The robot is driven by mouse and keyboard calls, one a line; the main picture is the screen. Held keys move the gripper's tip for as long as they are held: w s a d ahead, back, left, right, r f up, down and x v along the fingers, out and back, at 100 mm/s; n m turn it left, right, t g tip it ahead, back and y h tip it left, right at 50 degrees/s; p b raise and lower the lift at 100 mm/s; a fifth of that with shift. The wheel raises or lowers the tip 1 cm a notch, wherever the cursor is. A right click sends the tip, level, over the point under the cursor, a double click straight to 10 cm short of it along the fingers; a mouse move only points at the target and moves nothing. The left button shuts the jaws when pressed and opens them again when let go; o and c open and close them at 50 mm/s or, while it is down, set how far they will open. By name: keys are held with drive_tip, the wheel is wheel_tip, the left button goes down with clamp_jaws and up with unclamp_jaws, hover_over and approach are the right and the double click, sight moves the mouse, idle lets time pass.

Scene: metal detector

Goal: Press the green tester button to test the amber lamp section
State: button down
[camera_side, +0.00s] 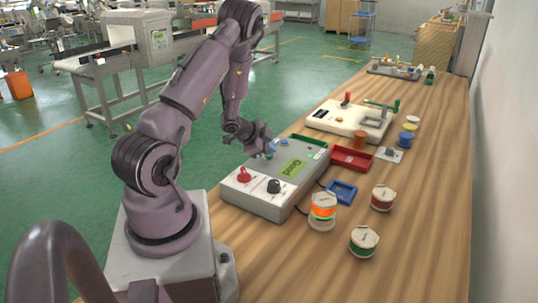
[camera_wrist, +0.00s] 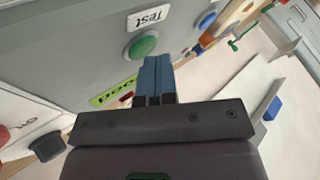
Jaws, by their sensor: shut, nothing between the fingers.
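The grey tester box (camera_side: 262,201) stands on the wooden bench in front of my arm. Its round green button (camera_wrist: 143,45) is beside a "Test" label (camera_wrist: 150,18) in the wrist view. My gripper (camera_wrist: 157,60) is shut and empty, its blue fingertips close to the green button in that view. In the side view my gripper (camera_side: 271,149) is low over the box's far left part. I cannot tell whether the tips touch the button. A pale cylinder with a bright orange band (camera_side: 323,212), apparently the amber lamp section, stands upright on the bench right of the box.
The box carries a red knob (camera_side: 244,175), a black knob (camera_side: 274,186) and a green display (camera_side: 293,167). A blue tray (camera_side: 341,193), a red tray (camera_side: 352,158), a red-banded section (camera_side: 382,198) and a green-banded section (camera_side: 364,241) are nearby. A white device (camera_side: 338,121) stands behind.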

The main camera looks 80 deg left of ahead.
sight(269, 156)
drive_tip(key=shift+r, duration=0.8)
drive_tip(key=shift+r, duration=0.1)
drive_tip(key=shift+r, duration=2.4)
